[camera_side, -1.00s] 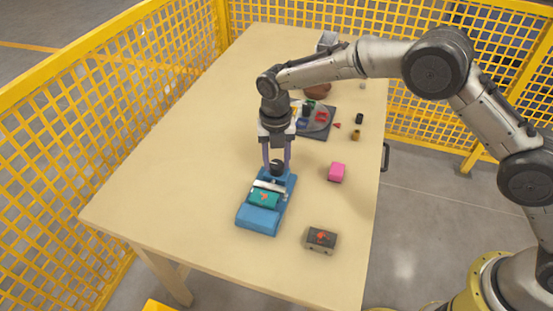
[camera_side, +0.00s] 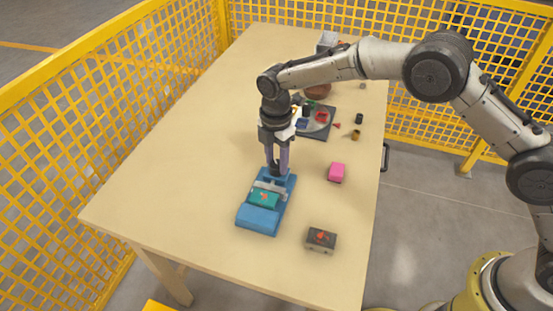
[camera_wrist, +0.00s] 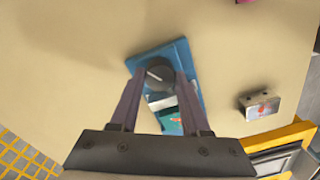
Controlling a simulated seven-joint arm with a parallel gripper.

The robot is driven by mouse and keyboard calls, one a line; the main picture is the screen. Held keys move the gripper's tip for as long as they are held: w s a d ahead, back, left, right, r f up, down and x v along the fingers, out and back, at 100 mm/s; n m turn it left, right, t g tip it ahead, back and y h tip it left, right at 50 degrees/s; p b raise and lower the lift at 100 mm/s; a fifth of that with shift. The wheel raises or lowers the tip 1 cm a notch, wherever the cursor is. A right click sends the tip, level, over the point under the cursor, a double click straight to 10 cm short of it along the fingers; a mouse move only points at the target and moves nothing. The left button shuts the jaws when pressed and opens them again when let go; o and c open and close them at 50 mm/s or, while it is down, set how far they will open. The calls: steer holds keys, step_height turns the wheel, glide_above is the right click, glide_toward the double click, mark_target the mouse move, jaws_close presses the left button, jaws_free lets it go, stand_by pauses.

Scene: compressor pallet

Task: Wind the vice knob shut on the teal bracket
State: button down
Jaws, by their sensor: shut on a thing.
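The blue vice (camera_side: 258,220) lies on the table, and it also shows in the wrist view (camera_wrist: 177,50). The teal bracket (camera_side: 263,199) sits in it between the blue end block and a pale movable jaw (camera_side: 271,186). A red mark shows on the bracket. In the wrist view the bracket (camera_wrist: 172,123) is partly hidden by a finger. The dark round vice knob (camera_wrist: 158,75) has a light line across its top. My gripper (camera_side: 277,168) points down at the vice's far end, shut on the knob with a finger on either side.
A dark tray with coloured parts (camera_side: 318,132) lies behind my gripper. The table (camera_side: 160,180) is clear to the left. Yellow fencing (camera_side: 90,130) surrounds it.

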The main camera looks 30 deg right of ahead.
steer(key=m, duration=0.4)
steer(key=shift+m, duration=0.3)
steer(key=m, duration=0.4)
steer(key=shift+m, duration=0.3)
steer(key=m, duration=0.4)
steer(key=shift+r+m, duration=0.1)
steer(key=shift+m, duration=0.2)
steer(key=m, duration=1.3)
steer(key=shift+m, duration=0.3)
steer(key=m, duration=0.4)
steer(key=shift+m, duration=2.1)
